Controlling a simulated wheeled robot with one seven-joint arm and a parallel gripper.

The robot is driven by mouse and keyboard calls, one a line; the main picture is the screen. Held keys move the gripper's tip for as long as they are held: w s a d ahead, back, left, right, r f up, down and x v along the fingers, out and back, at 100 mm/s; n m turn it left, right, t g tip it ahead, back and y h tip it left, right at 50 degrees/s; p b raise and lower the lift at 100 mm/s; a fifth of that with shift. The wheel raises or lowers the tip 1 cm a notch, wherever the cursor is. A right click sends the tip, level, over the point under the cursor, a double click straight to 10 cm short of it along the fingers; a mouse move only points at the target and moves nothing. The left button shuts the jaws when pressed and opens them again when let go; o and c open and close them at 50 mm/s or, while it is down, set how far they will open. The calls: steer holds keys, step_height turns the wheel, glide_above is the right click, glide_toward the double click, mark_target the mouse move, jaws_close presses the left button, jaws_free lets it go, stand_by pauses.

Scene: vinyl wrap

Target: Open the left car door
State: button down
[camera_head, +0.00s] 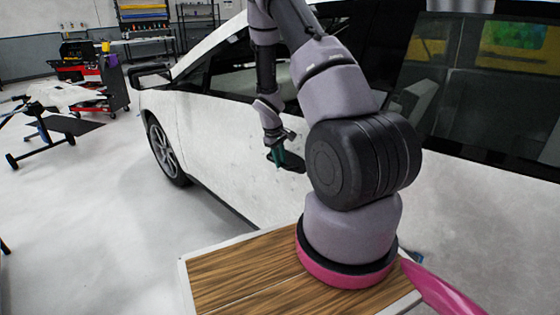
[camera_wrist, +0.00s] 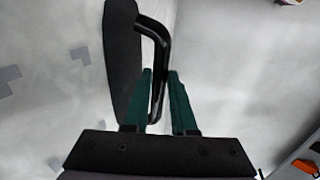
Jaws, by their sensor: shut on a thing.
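The white car (camera_head: 215,130) stands beside me, and its left front door (camera_head: 228,125) faces my arm. The door looks closed in the head view. A black door handle (camera_head: 294,162) sits on the door, and it also shows in the wrist view (camera_wrist: 155,38) as a bent black bar next to a dark oval plate (camera_wrist: 122,60). My gripper (camera_head: 277,155) is at the handle. In the wrist view, its green fingers (camera_wrist: 160,80) stand on either side of the bar, shut on it. The lower part of the bar is partly hidden between the fingers.
My arm rises from a wooden-topped base (camera_head: 240,275) close to the car. A side mirror (camera_head: 150,72) and front wheel (camera_head: 165,152) are farther forward. A red tool cart (camera_head: 115,85) and a work stand (camera_head: 40,120) are at the left. The floor (camera_head: 100,220) left of the car is clear.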

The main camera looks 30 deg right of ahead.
mark_target(271, 160)
stand_by(0.3)
steer(key=shift+w+a+m+g, duration=0.2)
steer(key=shift+w+a+m, duration=0.1)
steer(key=shift+a+m, duration=0.6)
steer(key=shift+w+a+m+g, duration=0.25)
steer(key=shift+a+m, duration=0.45)
steer(key=shift+m, duration=0.4)
steer(key=s+a+m, duration=0.1)
steer(key=a+m, duration=0.4)
steer(key=a, duration=3.8)
steer(key=shift+g, duration=0.45)
